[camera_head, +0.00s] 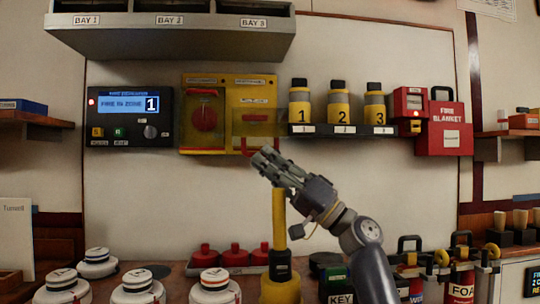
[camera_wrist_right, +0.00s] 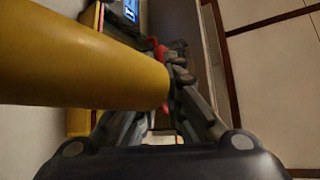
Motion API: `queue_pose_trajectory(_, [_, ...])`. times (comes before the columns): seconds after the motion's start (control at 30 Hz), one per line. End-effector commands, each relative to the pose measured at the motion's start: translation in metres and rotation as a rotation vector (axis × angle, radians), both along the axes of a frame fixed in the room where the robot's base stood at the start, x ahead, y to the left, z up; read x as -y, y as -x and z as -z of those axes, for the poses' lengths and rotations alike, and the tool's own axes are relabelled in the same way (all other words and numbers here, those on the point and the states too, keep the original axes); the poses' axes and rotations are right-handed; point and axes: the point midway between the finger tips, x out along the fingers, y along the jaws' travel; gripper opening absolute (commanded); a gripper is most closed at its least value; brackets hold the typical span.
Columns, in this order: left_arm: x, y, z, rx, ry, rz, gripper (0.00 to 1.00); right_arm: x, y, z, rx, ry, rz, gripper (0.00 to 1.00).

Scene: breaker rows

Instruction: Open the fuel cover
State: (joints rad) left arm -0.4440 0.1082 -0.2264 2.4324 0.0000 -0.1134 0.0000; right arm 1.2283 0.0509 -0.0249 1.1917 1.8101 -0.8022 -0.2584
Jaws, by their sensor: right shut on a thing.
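A yellow two-part panel (camera_head: 217,82) is on the wall; its small labels are unreadable. Its left half has a round red knob (camera_head: 204,118). In front of its right half is a see-through yellowish cover (camera_head: 262,129), seeming tilted outward, with a red handle (camera_head: 246,148) at its lower edge. My right gripper (camera_head: 262,160) is at this handle. In the right wrist view the red handle (camera_wrist_right: 160,47) lies between the fingertips (camera_wrist_right: 168,55), which appear shut on it. The fingers hide part of the handle. My left gripper is not in view.
A yellow post (camera_head: 279,215) stands just below my right gripper and fills much of the right wrist view (camera_wrist_right: 80,62). Bottles (camera_head: 338,104) stand on a shelf to the right, and a control box (camera_head: 130,118) is at left. Red and white domed items line the counter.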

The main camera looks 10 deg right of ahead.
Motion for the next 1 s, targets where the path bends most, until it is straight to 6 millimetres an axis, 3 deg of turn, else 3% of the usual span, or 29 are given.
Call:
queue_pose_trajectory(0.03, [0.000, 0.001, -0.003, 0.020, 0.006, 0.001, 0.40, 0.003, -0.008, 0.009, -0.019, -0.005, 0.014, 0.00])
queue_pose_trajectory(0.2, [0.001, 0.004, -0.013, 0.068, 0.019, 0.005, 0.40, 0.004, -0.010, 0.014, -0.020, -0.006, 0.014, 0.00])
queue_pose_trajectory(0.7, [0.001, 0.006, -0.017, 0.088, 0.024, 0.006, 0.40, 0.004, -0.011, 0.015, -0.020, -0.004, 0.014, 0.00])
queue_pose_trajectory(0.73, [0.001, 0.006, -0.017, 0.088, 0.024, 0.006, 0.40, 0.004, -0.011, 0.015, -0.020, -0.004, 0.014, 0.13])
queue_pose_trajectory(0.8, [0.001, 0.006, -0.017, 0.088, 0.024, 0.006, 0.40, 0.004, -0.011, 0.015, -0.020, -0.004, 0.015, 0.29])
queue_pose_trajectory(1.0, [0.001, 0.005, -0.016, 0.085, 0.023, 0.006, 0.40, 0.004, -0.009, 0.014, -0.018, -0.005, 0.012, 0.30])
